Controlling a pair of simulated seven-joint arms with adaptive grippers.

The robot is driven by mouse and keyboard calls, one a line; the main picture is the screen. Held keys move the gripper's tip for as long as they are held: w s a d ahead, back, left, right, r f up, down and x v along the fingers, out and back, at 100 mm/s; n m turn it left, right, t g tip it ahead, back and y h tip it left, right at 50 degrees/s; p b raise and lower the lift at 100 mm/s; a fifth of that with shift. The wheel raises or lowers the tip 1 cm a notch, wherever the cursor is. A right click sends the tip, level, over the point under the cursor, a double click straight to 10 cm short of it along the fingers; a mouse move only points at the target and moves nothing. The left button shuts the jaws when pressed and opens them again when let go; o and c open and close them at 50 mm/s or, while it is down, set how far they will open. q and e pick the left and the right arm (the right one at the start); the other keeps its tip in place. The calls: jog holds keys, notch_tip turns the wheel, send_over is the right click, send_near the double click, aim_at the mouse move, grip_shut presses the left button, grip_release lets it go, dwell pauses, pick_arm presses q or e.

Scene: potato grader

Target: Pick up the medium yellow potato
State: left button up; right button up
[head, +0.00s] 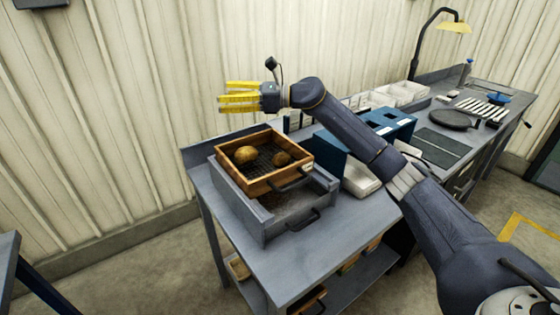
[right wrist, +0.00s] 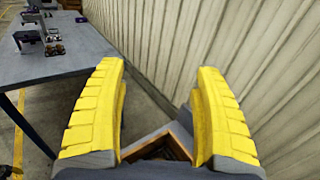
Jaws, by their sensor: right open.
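Two potatoes lie on the dark mesh of a wooden-framed sieve tray (head: 262,187) in the head view. The left one (head: 245,155) is yellowish and looks larger; the right one (head: 281,158) is browner. I cannot tell for sure which is the medium yellow one. My right gripper (head: 229,98) has yellow fingers and hangs in the air above and behind the tray, pointing left, apart from both potatoes. The right wrist view shows its fingers (right wrist: 155,118) spread with nothing between them. My left gripper is not in view.
The tray sits on a grey box (head: 257,229) with a handle, at the near left end of a grey bench (head: 345,215). Blue boxes (head: 388,122), white bins (head: 402,93) and a lamp (head: 453,22) stand farther right. A ribbed wall (head: 130,100) is close behind.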

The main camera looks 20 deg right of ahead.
jog(key=s+a+f+n+g+h, duration=0.1)
jog(key=a+f+n+g+h, duration=0.1)
jog(key=a+n+g, duration=0.15)
jog(key=n+g+h, duration=0.3)
jog(key=n+h, duration=0.3)
jog(key=h, duration=0.8)
send_near(282, 155)
jog(key=f, duration=0.8)
jog(key=w+f, duration=0.1)
jog(key=f, duration=0.3)
jog(key=shift+w+a, duration=0.1)
jog(key=shift+a, duration=0.05)
jog(key=c, duration=1.4)
